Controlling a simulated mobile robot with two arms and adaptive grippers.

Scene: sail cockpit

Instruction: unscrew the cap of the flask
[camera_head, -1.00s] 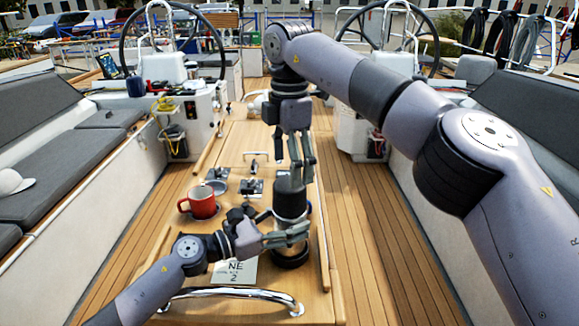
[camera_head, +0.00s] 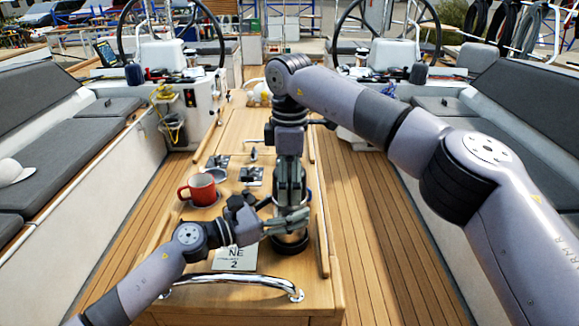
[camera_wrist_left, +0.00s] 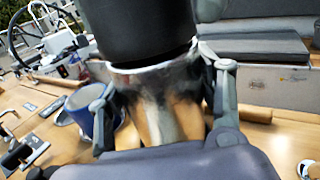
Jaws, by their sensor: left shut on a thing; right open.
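The flask, with a steel body (camera_head: 291,222) and black base (camera_head: 290,243), stands upright on the wooden cockpit table. My left gripper (camera_head: 287,221) comes in from the left and is shut around the body. In the left wrist view its fingers (camera_wrist_left: 165,100) lie either side of the steel body (camera_wrist_left: 155,78), just below the black cap (camera_wrist_left: 140,30). My right gripper (camera_head: 289,192) points down from above, open, with its fingers around the cap's height. The fingers mostly hide the cap in the head view, and contact with it cannot be told.
A red mug (camera_head: 202,189) stands left of the flask. A card (camera_head: 236,259) lies in front, near a chrome rail (camera_head: 232,287). A blue cup-like thing (camera_wrist_left: 80,108) shows in the left wrist view. Wooden decking flanks the table.

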